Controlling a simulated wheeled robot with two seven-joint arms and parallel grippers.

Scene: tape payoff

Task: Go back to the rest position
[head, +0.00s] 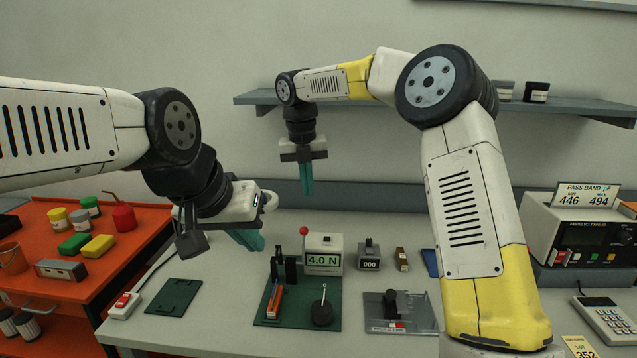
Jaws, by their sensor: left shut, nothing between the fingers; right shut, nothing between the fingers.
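My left gripper (249,240) comes in from the left. Its teal fingers are shut with nothing between them, and they hang above the grey bench, left of the green fixture board (262,312). My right gripper (306,178) hangs with its teal fingers pointing down, shut and empty. It shows in front of the back wall, well above the bench. The 4.0 N display unit (323,262) stands on the bench below it. Neither gripper touches anything that I can see.
The bench (215,325) also bears a small counter (369,262), a grey plate with a black block (400,325), a dark green mat (174,297) and a red-switch power strip (124,304). A meter (585,240) and calculator (606,318) are right. An orange cart (35,225) stands left; a shelf (380,98) is behind.

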